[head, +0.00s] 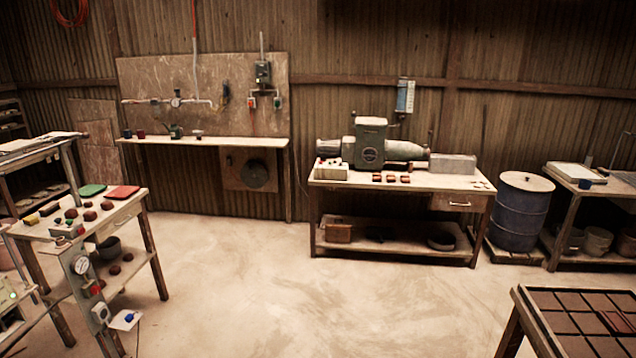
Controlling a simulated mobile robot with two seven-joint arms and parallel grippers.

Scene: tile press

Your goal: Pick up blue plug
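A small bright blue object (129,317), which looks like the blue plug, sits on a small white plate (120,323) at the lower left. The plate is beside a grey box with a dial on the front of the left wooden table (129,213). A small dark blue piece (127,134) also stands at the left end of the wall shelf (230,142); it is too small to tell what it is. Neither of my grippers is in view.
A tiled table (565,325) is front right. The middle floor is clear.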

